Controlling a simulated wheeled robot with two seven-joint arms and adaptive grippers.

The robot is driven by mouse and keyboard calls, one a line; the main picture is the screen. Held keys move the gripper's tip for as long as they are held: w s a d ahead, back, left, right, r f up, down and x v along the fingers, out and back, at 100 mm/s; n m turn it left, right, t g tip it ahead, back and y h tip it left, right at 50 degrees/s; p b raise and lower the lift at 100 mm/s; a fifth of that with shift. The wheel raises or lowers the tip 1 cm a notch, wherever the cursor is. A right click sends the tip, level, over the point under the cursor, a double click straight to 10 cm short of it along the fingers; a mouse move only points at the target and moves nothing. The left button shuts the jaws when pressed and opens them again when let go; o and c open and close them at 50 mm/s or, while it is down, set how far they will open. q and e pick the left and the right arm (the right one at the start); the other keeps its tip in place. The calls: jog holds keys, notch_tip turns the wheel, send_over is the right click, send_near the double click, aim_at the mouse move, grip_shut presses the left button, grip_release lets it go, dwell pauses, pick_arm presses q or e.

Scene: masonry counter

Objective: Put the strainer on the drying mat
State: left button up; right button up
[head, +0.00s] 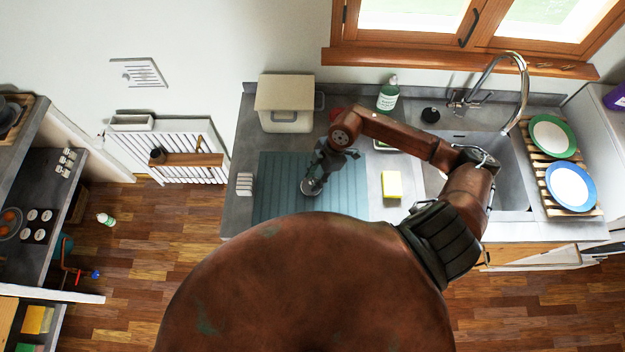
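The blue-grey ribbed drying mat (275,200) lies on the counter, left of the sink. A small round metallic thing that looks like the strainer (311,188) shows over the mat's middle, right at my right gripper's fingertips. My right gripper (317,177) points down over the mat, its arm reaching in from the right. The fingers partly cover the strainer, and I cannot tell whether they are closed on it or whether it touches the mat. My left gripper is not in view.
A beige bin (285,100) stands behind the mat. A yellow sponge (391,184) lies to its right, a white slotted holder (244,184) to its left. A green soap bottle (388,95) stands behind my arm. The sink (505,180) and a plate rack (590,208) are at right.

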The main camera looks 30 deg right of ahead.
jog(key=b+v, duration=0.1)
jog(key=v, duration=0.9)
jog(key=shift+r+b, duration=0.3)
jog(key=shift+r, duration=0.1)
jog(key=shift+d, duration=0.15)
